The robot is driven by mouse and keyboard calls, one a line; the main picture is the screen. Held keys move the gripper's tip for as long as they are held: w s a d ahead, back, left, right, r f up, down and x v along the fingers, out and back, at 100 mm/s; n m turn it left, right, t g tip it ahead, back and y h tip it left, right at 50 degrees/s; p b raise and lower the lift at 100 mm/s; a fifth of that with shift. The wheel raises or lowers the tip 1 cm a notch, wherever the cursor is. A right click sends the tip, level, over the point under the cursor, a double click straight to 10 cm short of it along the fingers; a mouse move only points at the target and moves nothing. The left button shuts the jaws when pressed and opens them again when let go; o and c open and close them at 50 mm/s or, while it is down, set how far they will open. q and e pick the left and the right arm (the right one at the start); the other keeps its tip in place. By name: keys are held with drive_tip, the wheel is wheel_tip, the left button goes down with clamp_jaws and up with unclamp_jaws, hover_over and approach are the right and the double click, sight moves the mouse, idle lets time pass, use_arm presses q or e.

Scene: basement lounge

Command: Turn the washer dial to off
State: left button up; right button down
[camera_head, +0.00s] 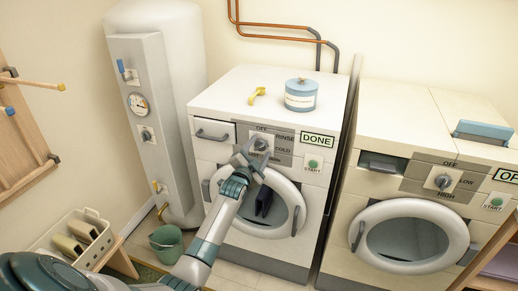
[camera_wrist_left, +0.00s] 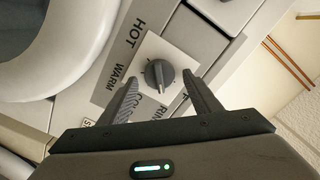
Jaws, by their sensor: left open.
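The washer (camera_head: 215,98) is the white machine left of centre. Its dark round dial (camera_head: 261,144) sits on a grey panel with OFF at the top and RINSE and COLD at the right. In the left wrist view the dial (camera_wrist_left: 158,73) is on a light square plate, with HOT, WARM and part of RINSE legible around it. Its setting is hard to read. My left gripper (camera_head: 252,156) is open in front of the panel. In its wrist view the fingers (camera_wrist_left: 162,77) stand on either side of the dial, with gaps visible. My right gripper is out of view.
A DONE sign (camera_head: 317,140) and START button (camera_head: 313,164) are right of the dial. A green bucket (camera_head: 166,243) is on the floor.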

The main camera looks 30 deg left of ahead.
use_arm(q)
drive_tip(key=shift+w, duration=0.15)
drive_tip(key=c, duration=1)
drive_tip(key=shift+n, duration=0.6)
drive_tip(key=n, duration=0.4)
drive_tip(key=shift+a, duration=0.15)
drive_tip(key=shift+a+n+p, duration=0.1)
drive_tip(key=shift+n+p, duration=0.25)
drive_tip(key=shift+n, duration=2.15)
